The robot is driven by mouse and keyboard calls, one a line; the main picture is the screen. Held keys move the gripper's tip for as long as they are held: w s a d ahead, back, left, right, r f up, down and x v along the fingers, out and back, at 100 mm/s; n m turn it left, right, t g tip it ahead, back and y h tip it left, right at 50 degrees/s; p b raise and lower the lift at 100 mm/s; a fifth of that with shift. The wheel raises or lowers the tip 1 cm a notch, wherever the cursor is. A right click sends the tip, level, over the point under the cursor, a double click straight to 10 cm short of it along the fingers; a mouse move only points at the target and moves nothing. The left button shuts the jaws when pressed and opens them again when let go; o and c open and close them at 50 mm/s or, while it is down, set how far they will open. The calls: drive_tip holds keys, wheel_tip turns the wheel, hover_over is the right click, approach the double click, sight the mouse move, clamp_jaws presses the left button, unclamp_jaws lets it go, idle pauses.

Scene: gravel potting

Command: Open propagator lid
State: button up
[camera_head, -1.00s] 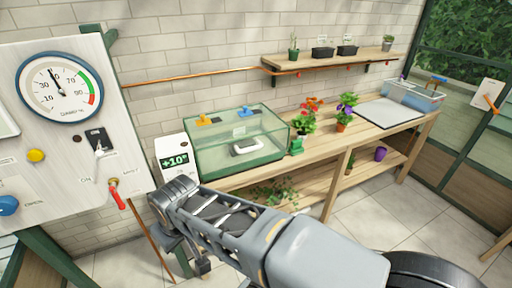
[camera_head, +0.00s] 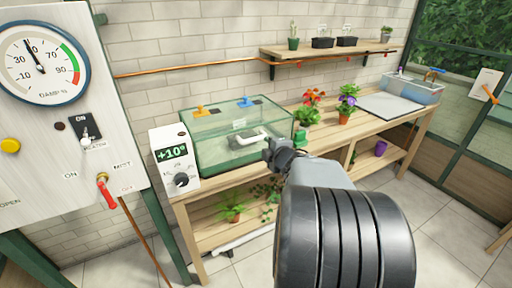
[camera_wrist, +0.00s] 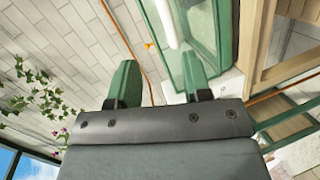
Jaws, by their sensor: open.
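The propagator (camera_head: 200,161) is a clear case with green edges on the wooden bench. Its glass lid (camera_head: 215,122) looks closed, with a white bar handle (camera_head: 249,142) toward the front. My gripper (camera_head: 272,151) is just right of and in front of the handle in the head view, apart from it as far as I can tell. In the wrist view my gripper (camera_wrist: 160,77) shows two green fingers spread apart with nothing between them. The white handle (camera_wrist: 166,22) and the propagator's glass side (camera_wrist: 203,35) lie beyond the fingertips there. My arm hides the case's front right corner.
A white heater box (camera_head: 174,157) reading +10° stands left of the propagator. Potted flowers (camera_head: 310,112) stand close on its right. A shelf (camera_head: 330,49) with pots is above. A control panel (camera_head: 75,150) is at the left.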

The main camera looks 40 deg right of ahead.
sight(256, 140)
drive_tip(key=w+d+f+n, duration=0.1)
drive_tip(key=w, duration=0.3)
drive_tip(key=w+d+f+n+y, duration=0.1)
drive_tip(key=w+f, duration=0.1)
drive_tip(key=w, duration=0.2)
drive_tip(key=w+d+f+n+t+y+b, duration=0.1)
drive_tip(key=w, duration=0.3)
drive_tip(key=shift+w+f, duration=0.2)
drive_tip(key=shift+c, duration=0.3)
clamp_jaws()
